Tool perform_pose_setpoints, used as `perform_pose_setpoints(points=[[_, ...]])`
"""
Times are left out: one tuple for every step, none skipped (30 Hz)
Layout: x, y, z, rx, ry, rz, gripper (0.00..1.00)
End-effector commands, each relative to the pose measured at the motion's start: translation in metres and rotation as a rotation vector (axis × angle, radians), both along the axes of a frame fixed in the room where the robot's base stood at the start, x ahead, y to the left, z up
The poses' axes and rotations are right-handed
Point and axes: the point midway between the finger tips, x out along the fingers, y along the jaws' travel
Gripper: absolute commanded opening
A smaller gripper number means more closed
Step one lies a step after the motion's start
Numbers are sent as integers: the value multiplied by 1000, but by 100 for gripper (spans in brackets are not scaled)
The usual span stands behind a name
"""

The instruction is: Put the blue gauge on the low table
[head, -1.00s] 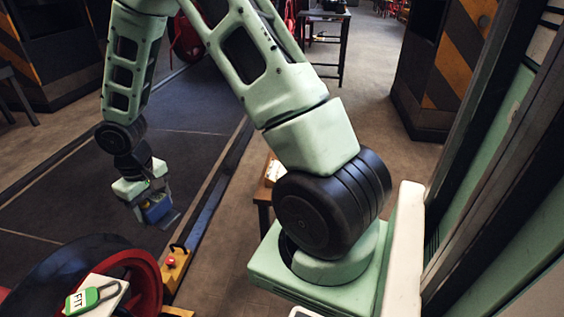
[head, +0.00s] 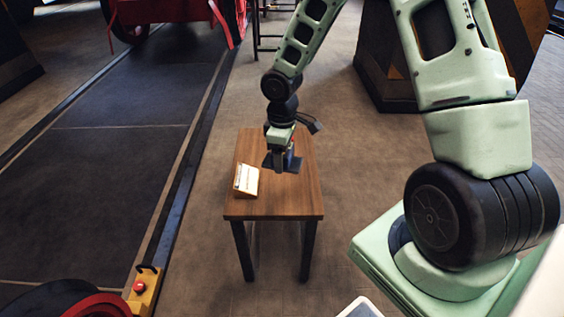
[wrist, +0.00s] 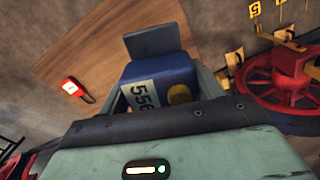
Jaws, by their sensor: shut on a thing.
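The blue gauge (wrist: 158,76), a blue block with a pale "556" label and a yellow round spot, is between the fingers of my gripper (wrist: 150,60) in the wrist view. My gripper is shut on it. In the head view my gripper (head: 283,162) hangs over the low table (head: 270,207), a small brown wooden table with dark legs. The gauge is hard to make out there. The tabletop also fills the upper left of the wrist view (wrist: 95,55). I cannot tell the exact gap between gauge and tabletop.
A white card (head: 246,180) stands at the tabletop's left side. A red tag-like thing (wrist: 75,90) with a pale label shows near the table's edge in the wrist view. A yellow box with a red button (head: 143,290) is at lower left. The tabletop's front is clear.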

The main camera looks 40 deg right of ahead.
Motion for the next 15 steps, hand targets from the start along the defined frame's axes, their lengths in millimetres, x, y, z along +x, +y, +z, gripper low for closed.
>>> perform_pose_setpoints(points=[[1,-4,-2,2,1,115,30],[1,-6,-4,4,2,192,30],[1,-9,-6,3,2,296,30],[2,-12,-8,4,3,374,30],[2,-14,-9,5,3,452,30],[2,-17,-12,5,4,555,30],[2,-20,-13,6,5,632,30],[3,-22,-15,6,4,707,30],[3,-25,-17,7,4,807,30],[3,-27,-19,8,4,881,30],[3,-29,-20,8,4,950,30],[3,-32,-22,9,3,1038,30],[4,-33,-23,9,2,1100,30],[4,-35,-25,9,2,1156,30],[4,-37,-26,10,1,1226,30]])
